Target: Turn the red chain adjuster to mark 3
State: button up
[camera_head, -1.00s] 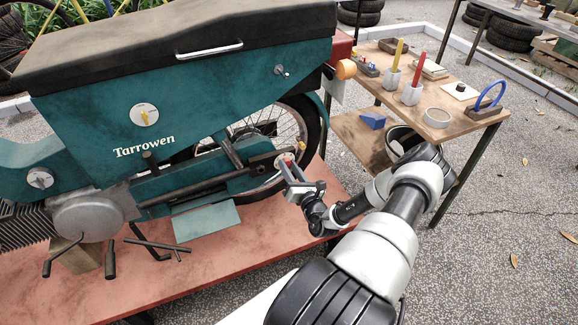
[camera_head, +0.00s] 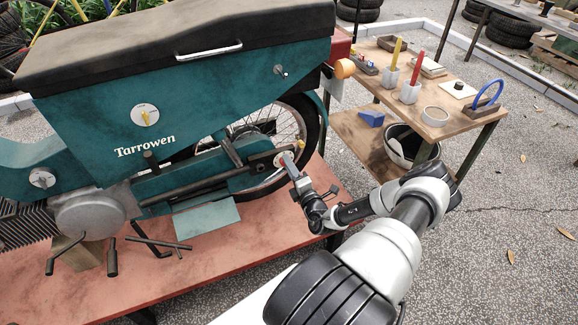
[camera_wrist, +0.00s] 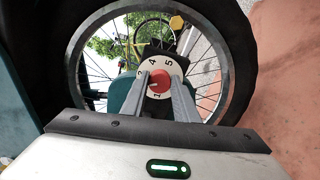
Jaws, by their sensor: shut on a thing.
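The red chain adjuster (camera_wrist: 159,81) is a round red knob on a pale numbered dial (camera_wrist: 154,63) at the rear wheel hub. In the wrist view the figures 4 and 5 show at the top of the dial and 1 at the bottom; the pointer's exact setting is too small to read. My gripper (camera_wrist: 160,88) is shut on the red adjuster, one finger on each side. In the head view my gripper (camera_head: 288,162) reaches the hub from the lower right, and its fingertips largely hide the adjuster.
The teal Tarrowen motorbike (camera_head: 190,85) stands on a red platform (camera_head: 225,265).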

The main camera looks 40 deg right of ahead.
jog(key=m, duration=0.4)
jog(key=shift+f+m, duration=0.15)
jog(key=shift+m, duration=0.25)
dwell(0.4)
jog(key=o, duration=1.1)
jog(key=shift+c, duration=0.2)
jog(key=shift+s, duration=0.1)
jog(key=p+v, duration=0.2)
jog(key=v, duration=1.5)
jog(key=shift+s+p, duration=0.15)
jog(key=shift+p, duration=0.2)
